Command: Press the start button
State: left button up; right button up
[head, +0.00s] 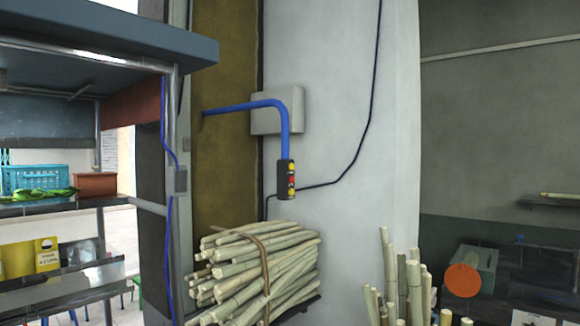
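A small dark control box (286,190) hangs at the lower end of a bent blue pipe (250,105), near the middle of the head view. Its face carries a red button (291,179) with yellow parts above and below it. Which of these is the start button is too small to tell. Neither of my grippers is in view.
A tied bundle of cane (262,268) lies below the control box. Upright cane stalks (402,285) stand right of it. A shelf unit (148,206) with a blue basket (38,177) is at left. A flat orange disc (462,281) shows at lower right.

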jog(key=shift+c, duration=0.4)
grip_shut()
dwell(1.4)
